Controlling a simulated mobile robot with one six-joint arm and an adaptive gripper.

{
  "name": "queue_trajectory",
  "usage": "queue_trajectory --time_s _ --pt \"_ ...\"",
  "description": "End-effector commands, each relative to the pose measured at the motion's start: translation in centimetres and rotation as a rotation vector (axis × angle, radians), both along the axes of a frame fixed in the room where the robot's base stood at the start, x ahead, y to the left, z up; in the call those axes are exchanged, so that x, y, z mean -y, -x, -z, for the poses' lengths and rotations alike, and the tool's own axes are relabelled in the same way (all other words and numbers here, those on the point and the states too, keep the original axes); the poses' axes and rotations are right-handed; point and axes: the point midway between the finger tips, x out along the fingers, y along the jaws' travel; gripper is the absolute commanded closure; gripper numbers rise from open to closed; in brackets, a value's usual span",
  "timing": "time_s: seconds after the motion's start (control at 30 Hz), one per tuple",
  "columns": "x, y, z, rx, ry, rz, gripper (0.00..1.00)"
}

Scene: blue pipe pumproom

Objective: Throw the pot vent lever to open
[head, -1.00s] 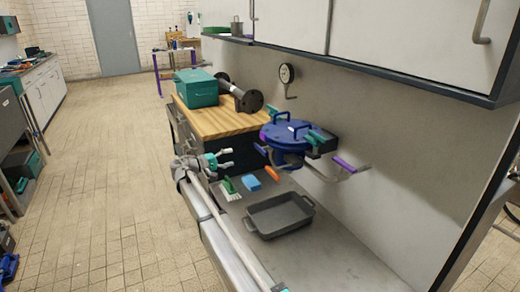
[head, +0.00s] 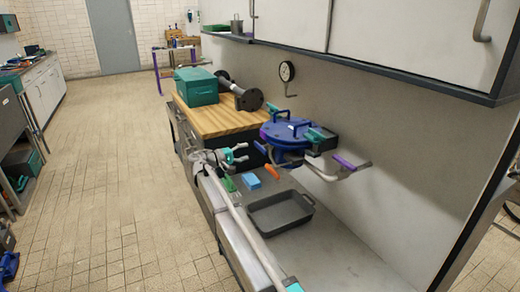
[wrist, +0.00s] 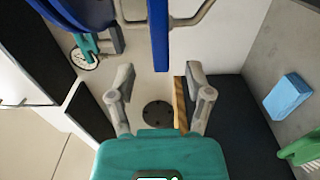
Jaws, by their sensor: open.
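The blue-lidded pot (head: 289,136) stands at the right, near the wall, with teal grips and a dark block at its side. An orange grip (head: 271,171) is below its front and a purple grip (head: 344,161) is on a grey bent bar at its right. I cannot tell which part is the vent lever. My gripper (head: 243,153) is open and empty, left of the pot and apart from it. In the wrist view, the open fingers (wrist: 160,95) have a blue bar (wrist: 160,35) beyond them, and a teal-gripped part (wrist: 88,45) of the pot at upper left.
A grey tray (head: 281,226), a blue sponge (head: 252,181) and a green brush (head: 229,184) are on the counter below. A teal box (head: 197,88) and a dark flanged pipe (head: 240,94) rest on the wooden top behind.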

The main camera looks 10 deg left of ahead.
Motion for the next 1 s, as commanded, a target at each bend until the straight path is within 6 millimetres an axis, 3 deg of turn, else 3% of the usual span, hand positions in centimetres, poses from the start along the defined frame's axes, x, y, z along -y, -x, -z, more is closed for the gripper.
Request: queue_trajectory --time_s 0.3,0.5,0.97,1.0 --pt "4.0 -2.7 0.0 0.0 0.0 0.002 0.34" --pt "5.4 -3.7 0.0 0.0 0.0 0.0 0.34" --pt "5.9 -4.0 0.0 0.0 0.0 -0.002 0.34" --pt "5.9 -4.0 0.0 0.0 0.0 -0.002 0.42"
